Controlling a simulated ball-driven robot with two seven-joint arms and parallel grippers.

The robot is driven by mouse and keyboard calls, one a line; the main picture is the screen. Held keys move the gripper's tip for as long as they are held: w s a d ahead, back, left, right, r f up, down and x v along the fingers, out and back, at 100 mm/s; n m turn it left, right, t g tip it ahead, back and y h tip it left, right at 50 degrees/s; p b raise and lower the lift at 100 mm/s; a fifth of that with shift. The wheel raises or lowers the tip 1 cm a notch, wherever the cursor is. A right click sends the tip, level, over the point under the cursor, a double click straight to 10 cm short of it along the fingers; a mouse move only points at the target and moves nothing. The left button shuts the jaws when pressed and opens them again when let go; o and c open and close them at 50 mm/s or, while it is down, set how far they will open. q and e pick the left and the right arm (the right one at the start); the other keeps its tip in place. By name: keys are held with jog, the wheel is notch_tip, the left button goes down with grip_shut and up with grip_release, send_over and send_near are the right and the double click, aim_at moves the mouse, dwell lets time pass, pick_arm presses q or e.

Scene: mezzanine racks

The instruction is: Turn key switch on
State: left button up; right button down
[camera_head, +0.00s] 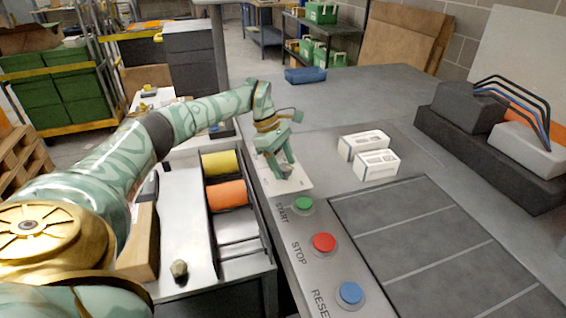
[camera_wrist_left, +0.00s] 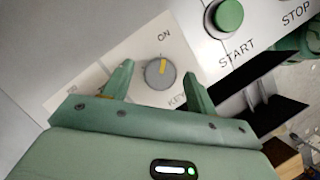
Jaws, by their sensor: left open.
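The key switch (camera_wrist_left: 160,73) is a round grey knob with a yellow mark, on a pale plate (camera_wrist_left: 90,83). In the left wrist view the mark runs from near the knob's middle up toward the word ON. The plate (camera_head: 296,187) also shows in the head view beside the green START button. My left gripper (camera_head: 283,166) is over this plate, pointing down. Its fingers are open, one on each side of the knob, with gaps visible in the wrist view. Whether the fingertips are level with the knob I cannot tell. My right gripper is out of view.
Green START (camera_head: 303,205), red STOP (camera_head: 323,243) and blue RESET (camera_head: 350,293) buttons line the panel. Two white boxes (camera_head: 376,164) stand just right of the gripper. A drawer holds yellow (camera_head: 219,164) and orange (camera_head: 227,196) rolls. The grey table behind is mostly clear.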

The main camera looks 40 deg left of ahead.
pick_arm(q)
jog(key=p+v, duration=0.4)
jog(key=v, duration=1.2)
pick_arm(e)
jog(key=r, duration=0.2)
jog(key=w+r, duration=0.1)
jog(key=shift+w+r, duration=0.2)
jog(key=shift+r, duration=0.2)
pick_arm(q)
jog(key=shift+s+a+f, duration=0.1)
